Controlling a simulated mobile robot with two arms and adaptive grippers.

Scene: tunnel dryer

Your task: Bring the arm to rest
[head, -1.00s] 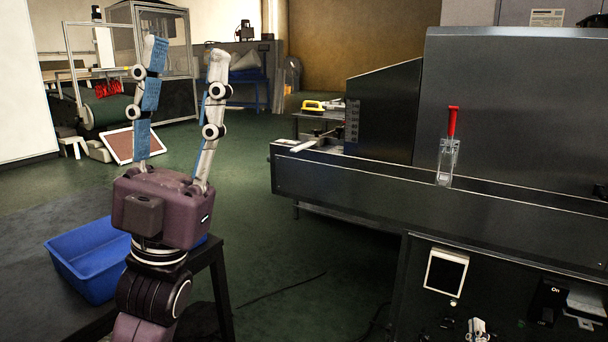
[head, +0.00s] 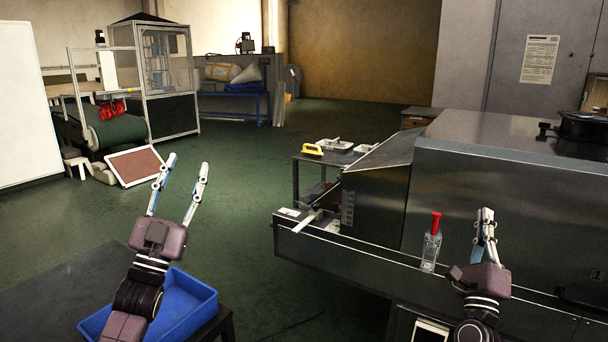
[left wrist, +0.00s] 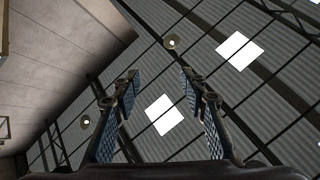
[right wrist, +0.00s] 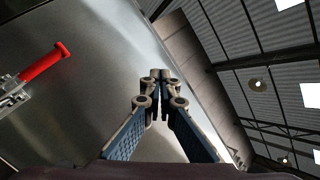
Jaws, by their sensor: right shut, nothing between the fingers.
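My left gripper (head: 184,172) points upward at the left of the head view, above a blue bin. Its fingers are spread with nothing between them, as the left wrist view (left wrist: 158,85) also shows. My right gripper (head: 484,220) points upward in front of the tunnel dryer (head: 500,185). Its fingertips are together and hold nothing; the right wrist view (right wrist: 160,78) shows them touching. A red-handled toggle clamp (head: 432,243) stands just left of the right gripper, apart from it. The clamp also shows in the right wrist view (right wrist: 42,66).
The blue bin (head: 190,310) sits on a dark table (head: 60,290) at lower left, partly behind my left arm. A dark side table (head: 310,163) holds a yellow-handled tool (head: 312,150) and trays. Green floor (head: 250,200) is open between the table and the dryer.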

